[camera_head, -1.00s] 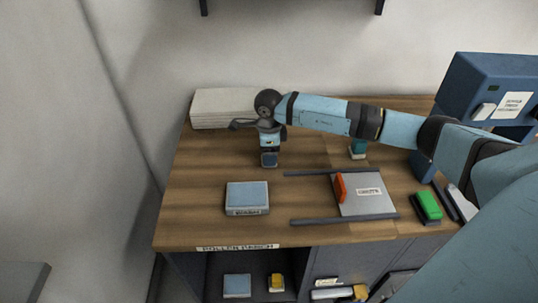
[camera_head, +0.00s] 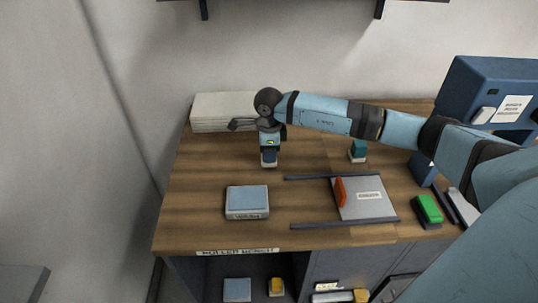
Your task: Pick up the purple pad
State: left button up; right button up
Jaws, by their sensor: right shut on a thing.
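My right gripper (camera_head: 268,147) points down over the left middle of the tabletop. It is shut on a small dark bluish block with a pale lower edge (camera_head: 269,159). The block is partly hidden by the fingers, and its colour is too dark to call purple for sure. I cannot tell whether it touches the tabletop. No other thing in view looks clearly purple. My left gripper is not in view.
On the wooden table (camera_head: 200,175) are a pale blue-topped box (camera_head: 247,201), a teal block (camera_head: 358,150), a grey plate with a red handle (camera_head: 365,199) between dark rails, a green block (camera_head: 428,208) and a white stack (camera_head: 222,110). A blue machine (camera_head: 485,90) stands right.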

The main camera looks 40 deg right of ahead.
notch_tip(320, 180, up, 18)
jog(key=shift+r, duration=0.15)
dwell(0.3)
jog(key=o, duration=0.4)
jog(key=c, duration=0.3)
